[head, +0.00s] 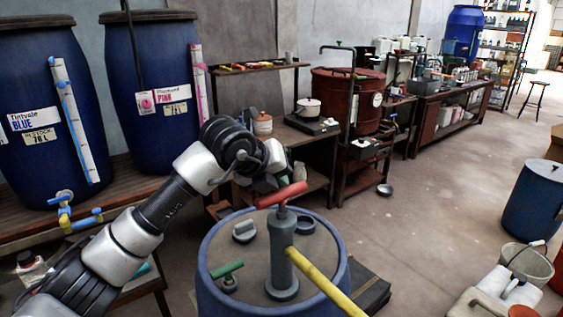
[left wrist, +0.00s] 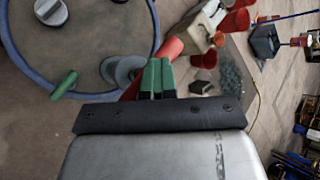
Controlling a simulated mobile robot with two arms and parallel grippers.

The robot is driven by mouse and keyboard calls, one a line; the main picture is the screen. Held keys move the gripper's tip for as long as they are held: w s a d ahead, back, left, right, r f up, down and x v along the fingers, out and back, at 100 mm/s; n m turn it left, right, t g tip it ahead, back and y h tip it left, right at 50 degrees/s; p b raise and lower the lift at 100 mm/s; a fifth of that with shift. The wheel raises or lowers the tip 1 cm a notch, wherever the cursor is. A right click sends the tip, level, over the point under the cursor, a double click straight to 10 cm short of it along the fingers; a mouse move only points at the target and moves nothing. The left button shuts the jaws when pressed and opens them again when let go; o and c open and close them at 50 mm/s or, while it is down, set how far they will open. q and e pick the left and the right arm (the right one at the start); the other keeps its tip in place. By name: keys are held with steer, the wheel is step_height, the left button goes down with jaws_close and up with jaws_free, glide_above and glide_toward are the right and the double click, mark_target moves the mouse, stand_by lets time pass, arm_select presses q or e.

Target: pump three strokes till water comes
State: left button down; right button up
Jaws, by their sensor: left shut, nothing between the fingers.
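A blue drum (head: 215,293) stands at the bottom middle of the head view. A grey hand pump (head: 281,257) rises from its lid, with a red handle (head: 281,195) on top. A yellow spout (head: 324,283) slopes down to the right, its end cut off by the frame. No water shows. My left gripper (head: 266,184) is at the handle in the head view. In the left wrist view, its green fingers (left wrist: 158,68) are together and empty, in front of the red handle (left wrist: 168,46); I cannot tell whether they touch. My right gripper is not in view.
Large blue vats (head: 152,100) stand on a bench at left. A blue bin (head: 533,205), a bucket (head: 522,261) and pale jugs (head: 497,292) stand at right.

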arm_select(q)
steer(key=shift+f+b, duration=0.45)
steer(key=shift+f, duration=0.35)
steer(key=shift+r, duration=0.1)
steer(key=shift+w+r+p, duration=0.15)
steer(key=shift+r+p, duration=1.75)
steer(key=shift+r, duration=1.7)
step_height(320, 180, up, 6)
steer(key=p, duration=0.3)
stand_by(0.8)
